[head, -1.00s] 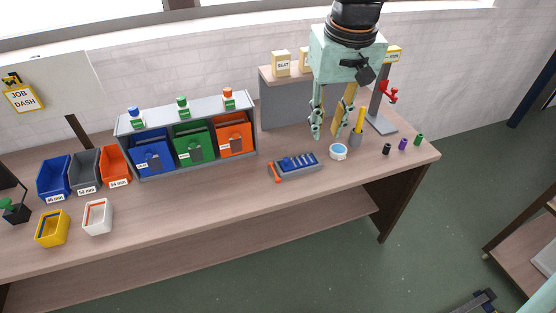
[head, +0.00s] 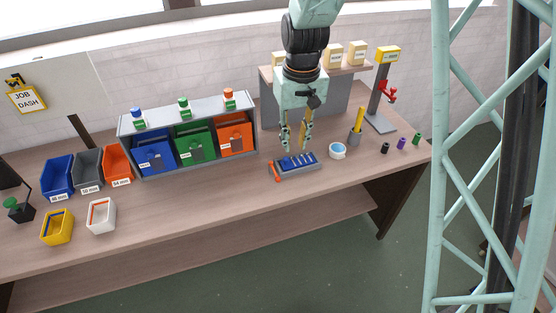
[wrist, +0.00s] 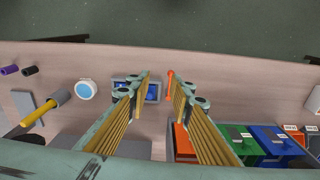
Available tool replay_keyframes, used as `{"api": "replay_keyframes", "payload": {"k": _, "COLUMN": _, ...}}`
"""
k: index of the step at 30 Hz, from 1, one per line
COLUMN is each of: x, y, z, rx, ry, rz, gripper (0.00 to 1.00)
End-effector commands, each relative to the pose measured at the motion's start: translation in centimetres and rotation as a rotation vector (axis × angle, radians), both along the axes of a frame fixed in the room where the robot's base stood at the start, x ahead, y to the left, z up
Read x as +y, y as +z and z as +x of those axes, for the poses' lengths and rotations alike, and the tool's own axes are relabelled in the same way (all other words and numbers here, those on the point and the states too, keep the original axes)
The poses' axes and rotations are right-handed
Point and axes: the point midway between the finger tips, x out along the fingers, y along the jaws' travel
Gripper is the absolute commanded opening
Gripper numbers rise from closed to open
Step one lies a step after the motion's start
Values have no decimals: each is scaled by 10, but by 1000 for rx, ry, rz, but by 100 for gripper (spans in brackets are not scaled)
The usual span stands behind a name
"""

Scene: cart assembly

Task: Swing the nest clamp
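The nest (head: 296,164) is a grey block with a blue slotted top, lying on the bench right of the coloured bins. Its orange clamp lever (head: 276,172) lies along its left end, pointing toward the bench front. My gripper (head: 294,146) points down over the nest, its two fingers apart and nothing held between them. In the wrist view my open gripper (wrist: 162,80) frames part of the nest (wrist: 153,91), and the orange lever (wrist: 169,82) shows between the fingers, close to the right one. The left finger covers part of the nest. Contact cannot be told.
A white and blue round tub (head: 338,151), a grey holder with a yellow tool (head: 356,133) and several small cylinders (head: 401,143) lie right of the nest. A rack of coloured bins (head: 190,147) stands left. The bench front is clear.

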Motion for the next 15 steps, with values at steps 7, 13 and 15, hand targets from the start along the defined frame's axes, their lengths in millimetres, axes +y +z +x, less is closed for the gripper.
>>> {"api": "replay_keyframes", "payload": {"k": 7, "x": 17, "y": -39, "z": 15, "rx": 24, "ry": 21, "rz": -6, "gripper": 20}}
{"api": "replay_keyframes", "payload": {"k": 13, "x": 30, "y": -72, "z": 25, "rx": 41, "ry": 38, "rz": -10, "gripper": 20}}
{"api": "replay_keyframes", "payload": {"k": 15, "x": 34, "y": -83, "z": 28, "rx": 47, "ry": 43, "rz": -12, "gripper": 20}}
